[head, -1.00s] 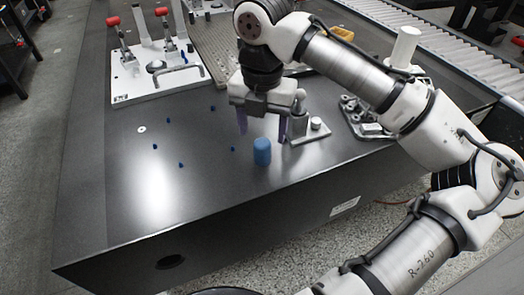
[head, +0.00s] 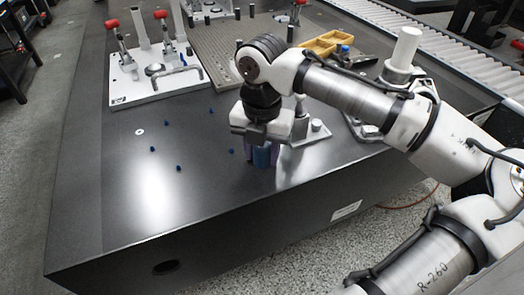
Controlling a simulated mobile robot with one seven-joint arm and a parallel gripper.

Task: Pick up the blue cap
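The blue cap (head: 262,157) stands upright on the dark table near its front edge. My gripper (head: 262,150) points down over it, with its purple fingers reaching down on both sides of the cap. The fingers and the gripper body hide the cap's top and sides. I cannot tell whether the fingers touch the cap or stand a little apart from it.
The dark table (head: 110,215) has several small blue pieces left of the gripper. A grey fixture (head: 308,128) stands close behind it on the right. A white clamp plate (head: 150,82), a perforated plate (head: 215,55) and a yellow tray (head: 327,42) lie further back.

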